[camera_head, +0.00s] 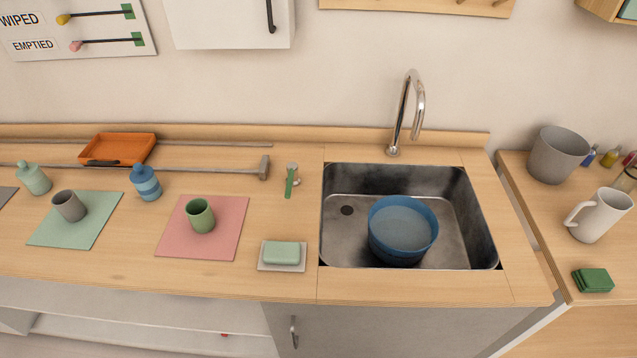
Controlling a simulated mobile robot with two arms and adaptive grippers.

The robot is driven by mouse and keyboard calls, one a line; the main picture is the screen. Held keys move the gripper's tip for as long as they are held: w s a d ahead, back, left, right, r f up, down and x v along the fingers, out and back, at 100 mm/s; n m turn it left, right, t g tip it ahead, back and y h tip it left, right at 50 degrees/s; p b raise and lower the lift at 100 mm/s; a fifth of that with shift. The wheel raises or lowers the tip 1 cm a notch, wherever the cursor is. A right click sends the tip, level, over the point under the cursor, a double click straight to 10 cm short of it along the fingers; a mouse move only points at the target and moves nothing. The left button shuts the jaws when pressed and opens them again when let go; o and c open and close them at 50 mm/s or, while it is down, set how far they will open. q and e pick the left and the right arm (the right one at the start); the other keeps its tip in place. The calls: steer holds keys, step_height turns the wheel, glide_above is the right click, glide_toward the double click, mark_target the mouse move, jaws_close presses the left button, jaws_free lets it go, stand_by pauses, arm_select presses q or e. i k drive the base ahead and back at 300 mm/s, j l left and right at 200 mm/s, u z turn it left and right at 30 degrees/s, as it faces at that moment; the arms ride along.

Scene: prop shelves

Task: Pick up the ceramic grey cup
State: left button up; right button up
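The grey cup (69,206) stands upright on a light green square mat (88,232) at the left of the wooden counter. It is a small cup with a dark inside, and nothing touches it except the mat. A similar green cup (200,216) stands on a pink mat (181,245) to its right. Neither of my grippers is in view.
A green bottle (33,179) and a striped blue bottle (146,183) flank the grey cup. Behind lie an orange tray (118,149) and a long-handled tool (264,168). Right are a soap dish (299,267), the sink (338,238) with a blue basin (385,243), and a faucet (418,107).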

mark_target(70, 207)
steer(key=u, duration=1.45)
steer(key=i+j+z, duration=0.25)
steer(key=j+z, duration=0.25)
steer(key=i+j+z, duration=0.2)
steer(key=j, duration=0.15)
steer(key=j+z, duration=0.25)
steer(key=i+j, duration=0.05)
steer(key=j, duration=0.05)
